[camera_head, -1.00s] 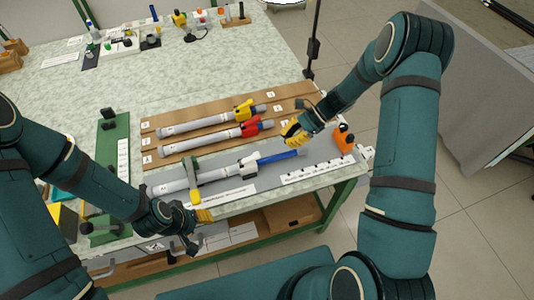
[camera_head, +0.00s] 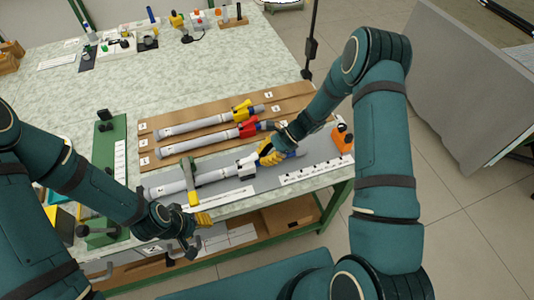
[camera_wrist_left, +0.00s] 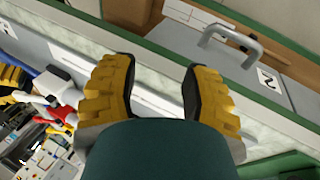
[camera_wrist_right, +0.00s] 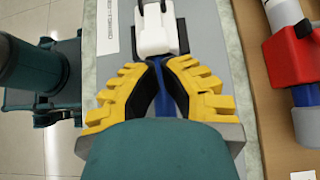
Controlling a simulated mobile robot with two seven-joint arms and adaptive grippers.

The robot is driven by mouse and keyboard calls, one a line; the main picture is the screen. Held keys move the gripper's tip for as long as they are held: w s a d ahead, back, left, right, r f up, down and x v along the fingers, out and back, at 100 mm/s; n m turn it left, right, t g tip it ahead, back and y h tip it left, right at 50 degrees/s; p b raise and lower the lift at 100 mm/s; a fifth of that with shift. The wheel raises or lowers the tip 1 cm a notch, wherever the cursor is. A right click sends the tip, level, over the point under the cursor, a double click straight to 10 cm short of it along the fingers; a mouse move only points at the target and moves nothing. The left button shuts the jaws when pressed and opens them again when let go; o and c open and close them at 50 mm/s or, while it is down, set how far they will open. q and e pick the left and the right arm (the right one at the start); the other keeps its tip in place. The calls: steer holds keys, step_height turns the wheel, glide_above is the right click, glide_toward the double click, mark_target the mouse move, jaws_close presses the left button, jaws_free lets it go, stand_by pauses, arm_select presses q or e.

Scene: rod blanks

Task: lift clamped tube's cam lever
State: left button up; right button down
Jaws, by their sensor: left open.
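The clamped tube (camera_head: 215,175) is pale grey and lies on the grey strip at the table's near edge. An olive-yellow clamp arm (camera_head: 191,180) crosses it. Its white cam lever collar (camera_head: 246,166) also shows in the right wrist view (camera_wrist_right: 155,32), with a dark part on top. A blue rod (camera_head: 294,154) extends from the collar; it also shows in the right wrist view (camera_wrist_right: 168,78). My right gripper (camera_head: 268,158) is over the rod, just right of the collar. Its fingertips nearly meet; contact with the rod is unclear. My left gripper (camera_wrist_left: 160,70) is open and empty at the table's front edge.
Two grey tubes, with a red collar (camera_head: 250,127) and a yellow collar (camera_head: 243,107), lie behind on brown boards. An orange block (camera_head: 342,138) stands at the strip's right end. A green fixture (camera_head: 104,170) stands on the left.

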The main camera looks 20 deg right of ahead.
mark_target(246, 160)
steer(key=shift+r, duration=0.1)
steer(key=shift+r+h+p, duration=0.25)
steer(key=shift+h+p, duration=0.25)
steer(key=shift+p, duration=0.05)
steer(key=shift+r+p, duration=0.2)
steer(key=shift+p, duration=0.1)
steer(key=shift+a+r+h+p, duration=0.2)
steer(key=shift+r+h+p, duration=0.3)
steer(key=shift+h+p, duration=0.25)
steer(key=r+h+p, duration=0.1)
steer(key=p, duration=0.1)
steer(key=a+r+h+p, duration=0.1)
steer(key=h+p, duration=0.1)
steer(key=shift+r+h+p, duration=0.25)
steer(key=shift+r+p, duration=0.05)
steer(key=shift+s+a+r+p, duration=0.1)
steer(key=shift+a+r+p, duration=0.6)
steer(key=shift+a+r, duration=0.05)
steer(key=shift+a+r+p, duration=0.25)
steer(key=shift+a+r, duration=0.15)
steer(key=shift+a, duration=0.35)
steer(key=shift+a+r+p, duration=0.2)
steer(key=shift+a+r, duration=0.15)
steer(key=shift+a, duration=0.4)
steer(key=shift+r, duration=0.1)
